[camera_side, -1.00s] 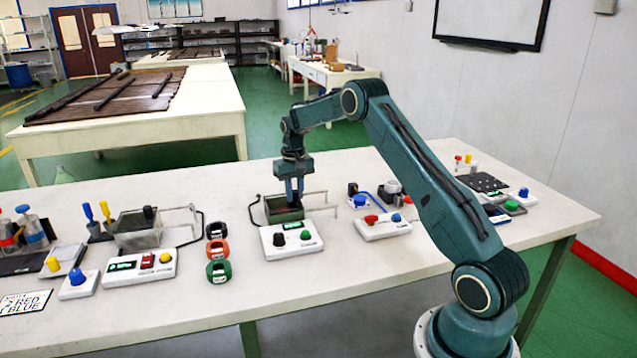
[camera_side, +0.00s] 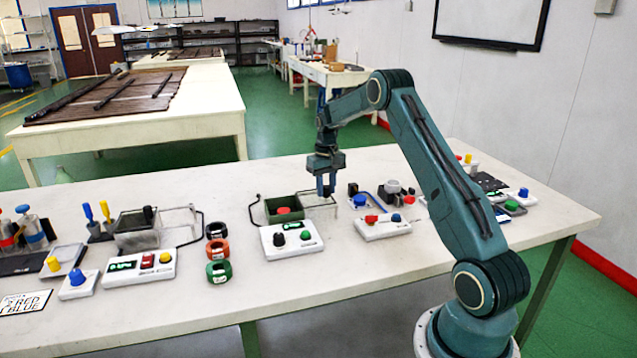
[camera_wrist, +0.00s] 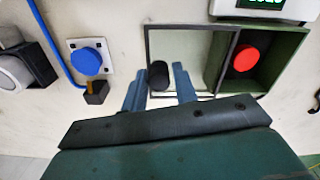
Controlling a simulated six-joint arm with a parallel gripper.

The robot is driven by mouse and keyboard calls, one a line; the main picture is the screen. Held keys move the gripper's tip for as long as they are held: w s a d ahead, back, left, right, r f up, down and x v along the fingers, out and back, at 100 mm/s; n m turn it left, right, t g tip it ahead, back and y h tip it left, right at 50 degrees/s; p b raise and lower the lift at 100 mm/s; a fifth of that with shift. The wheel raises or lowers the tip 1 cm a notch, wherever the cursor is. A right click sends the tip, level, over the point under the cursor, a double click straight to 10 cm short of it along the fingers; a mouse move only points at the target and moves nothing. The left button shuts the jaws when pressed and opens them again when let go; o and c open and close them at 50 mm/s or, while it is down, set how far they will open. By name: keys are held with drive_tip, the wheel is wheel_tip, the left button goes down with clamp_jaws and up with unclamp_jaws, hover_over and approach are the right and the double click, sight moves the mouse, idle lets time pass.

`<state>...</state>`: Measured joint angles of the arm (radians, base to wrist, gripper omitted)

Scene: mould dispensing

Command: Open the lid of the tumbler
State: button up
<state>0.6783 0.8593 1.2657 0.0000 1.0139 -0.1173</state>
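The tumbler is a green open-topped box (camera_side: 270,212), also in the wrist view (camera_wrist: 287,68). A round red thing (camera_wrist: 245,58) shows inside it. Its clear lid (camera_wrist: 195,50) with a dark frame is slid out to the tumbler's right in the side view and uncovers the opening. The lid's black knob (camera_wrist: 158,75) stands between the fingers of my gripper (camera_wrist: 159,82). They appear closed around it, with little gap visible. In the side view my gripper (camera_side: 325,188) is low over the rails on the right, and the knob is mostly hidden.
A blue button on a white plate (camera_wrist: 90,60) and a small dark block (camera_wrist: 96,94) lie beside the lid. Coloured rings (camera_side: 217,248) lie to the left.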

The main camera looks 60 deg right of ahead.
drive_tip(key=shift+o, duration=1.1)
wheel_tip(320, 180, up, 14)
